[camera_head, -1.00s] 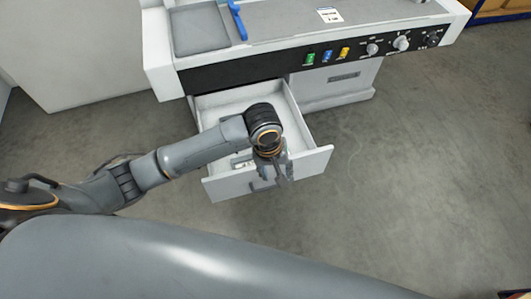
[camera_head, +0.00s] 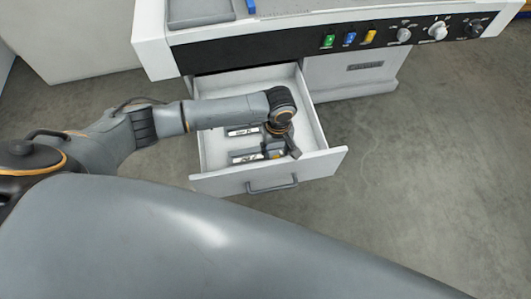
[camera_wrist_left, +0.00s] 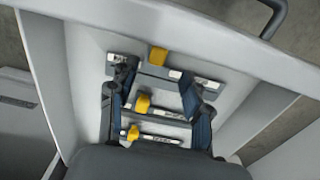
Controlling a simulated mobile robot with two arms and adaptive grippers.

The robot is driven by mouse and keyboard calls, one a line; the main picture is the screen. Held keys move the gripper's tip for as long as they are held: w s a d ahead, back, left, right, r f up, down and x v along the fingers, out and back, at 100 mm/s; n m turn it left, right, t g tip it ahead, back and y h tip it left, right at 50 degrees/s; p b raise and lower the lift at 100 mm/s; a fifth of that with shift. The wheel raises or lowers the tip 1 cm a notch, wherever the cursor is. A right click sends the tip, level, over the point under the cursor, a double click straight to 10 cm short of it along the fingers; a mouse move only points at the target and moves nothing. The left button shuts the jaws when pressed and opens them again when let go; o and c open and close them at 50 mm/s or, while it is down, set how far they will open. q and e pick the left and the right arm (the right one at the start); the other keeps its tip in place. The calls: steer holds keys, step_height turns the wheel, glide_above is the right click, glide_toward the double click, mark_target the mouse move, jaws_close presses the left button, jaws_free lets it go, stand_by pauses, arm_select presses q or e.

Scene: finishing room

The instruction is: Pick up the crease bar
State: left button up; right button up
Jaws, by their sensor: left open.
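Inside the open drawer (camera_head: 222,178) lie grey bars with white labels and yellow tabs. The wrist view shows three: a far bar (camera_wrist_left: 145,68), a middle bar (camera_wrist_left: 165,114) and a near bar (camera_wrist_left: 160,139). The labels are too small to read, so I cannot tell which is the crease bar. The head view shows two label ends, one upper (camera_head: 242,131) and one lower (camera_head: 243,157). My left gripper (camera_wrist_left: 158,80) is open and empty over the drawer. Its fingertips are near the far bar, one either side of its yellow tab. My right gripper is not in view.
The drawer front with its handle (camera_head: 272,187) faces me, and the drawer walls surround the bars. The white machine (camera_head: 345,75) with buttons and knobs stands above and behind the drawer. The grey floor (camera_head: 430,170) to the right is clear.

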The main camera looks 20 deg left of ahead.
mark_target(277, 157)
arm_select(q)
steer(key=shift+f, duration=0.65)
step_height(277, 157, down, 4)
steer(key=shift+d+r, duration=0.15)
steer(key=shift+f, duration=0.25)
steer(key=shift+c, duration=0.4)
jaws_close()
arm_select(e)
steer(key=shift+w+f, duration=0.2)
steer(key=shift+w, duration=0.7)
